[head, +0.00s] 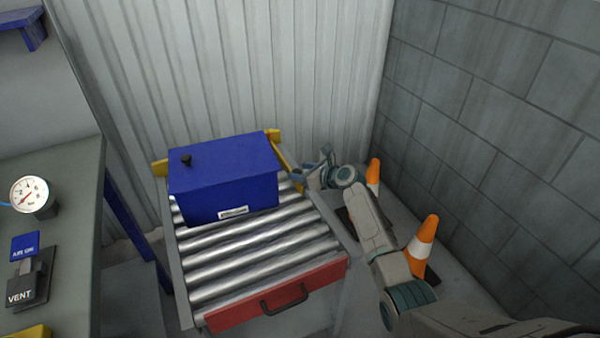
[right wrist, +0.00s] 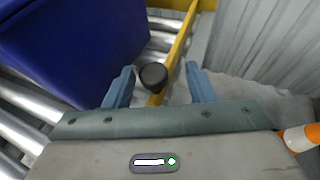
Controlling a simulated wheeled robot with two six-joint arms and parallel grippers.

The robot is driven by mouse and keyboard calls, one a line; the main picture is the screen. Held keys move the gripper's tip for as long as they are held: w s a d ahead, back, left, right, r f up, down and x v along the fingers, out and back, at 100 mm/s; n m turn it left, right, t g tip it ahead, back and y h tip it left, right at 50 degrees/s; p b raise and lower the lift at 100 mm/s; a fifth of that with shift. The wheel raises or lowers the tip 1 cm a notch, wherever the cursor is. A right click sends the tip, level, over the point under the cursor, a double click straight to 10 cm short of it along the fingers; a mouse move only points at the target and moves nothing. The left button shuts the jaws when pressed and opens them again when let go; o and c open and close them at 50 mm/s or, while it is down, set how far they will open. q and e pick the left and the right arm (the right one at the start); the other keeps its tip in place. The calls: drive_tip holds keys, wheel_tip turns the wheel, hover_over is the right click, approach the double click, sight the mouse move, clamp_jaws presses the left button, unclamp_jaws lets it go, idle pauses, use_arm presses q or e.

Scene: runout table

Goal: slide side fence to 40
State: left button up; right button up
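The yellow side fence (head: 284,160) runs along the right edge of the roller table, beside a blue box (head: 225,180). In the right wrist view the fence (right wrist: 180,45) carries a dark round knob (right wrist: 153,76). My right gripper (head: 312,172) is at the right side of the table, by the fence. In the right wrist view its two blue-grey fingers (right wrist: 160,78) are spread apart, with the knob between them and visible gaps on both sides. No scale or number for the fence is readable. My left gripper is not in view.
The rollers (head: 255,245) in front of the box are bare, ending at a red front panel (head: 275,295) with a dark handle. Orange-and-white cones (head: 424,240) stand by the block wall at right. A bench with a gauge (head: 30,193) is at left.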

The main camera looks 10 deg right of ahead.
drive_tip(key=shift+s+r, duration=0.1)
drive_tip(key=shift+s, duration=0.15)
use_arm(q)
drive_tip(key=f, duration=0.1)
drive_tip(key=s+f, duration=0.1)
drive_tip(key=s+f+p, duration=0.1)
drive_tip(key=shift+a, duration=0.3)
use_arm(e)
drive_tip(key=v, duration=1)
drive_tip(key=shift+d, duration=0.2)
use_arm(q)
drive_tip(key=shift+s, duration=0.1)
